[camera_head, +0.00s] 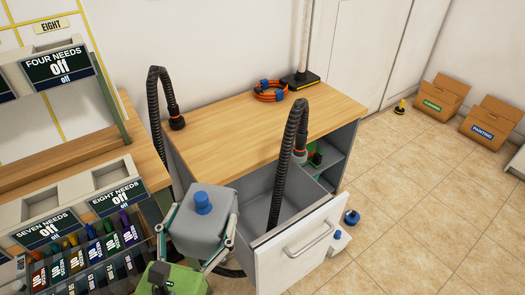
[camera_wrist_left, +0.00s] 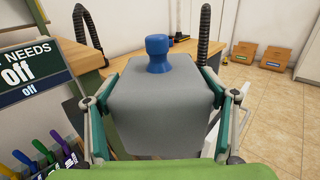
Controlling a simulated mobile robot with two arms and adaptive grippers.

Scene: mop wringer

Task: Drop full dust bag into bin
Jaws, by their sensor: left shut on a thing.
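The dust bag (camera_head: 196,226) is a grey block with a blue knob on top. It also shows large in the left wrist view (camera_wrist_left: 160,110). My left gripper (camera_head: 198,236) is shut on it, one finger on each side, and holds it upright at the left of the open drawer. No labelled bin shows; a deep grey pull-out drawer (camera_head: 268,213) with a white front and handle stands open under the worktop, just right of the bag. I cannot tell if this is the bin. My right gripper is not in view.
A black hose (camera_head: 279,180) arches into the drawer; another black hose (camera_head: 153,105) stands left. The wooden worktop (camera_head: 240,115) holds an orange coil (camera_head: 270,91). Racks with signs (camera_head: 118,198) fill the left. Small blue-topped items (camera_head: 351,217) lie on the floor; cardboard boxes (camera_head: 439,98) stand farther off.

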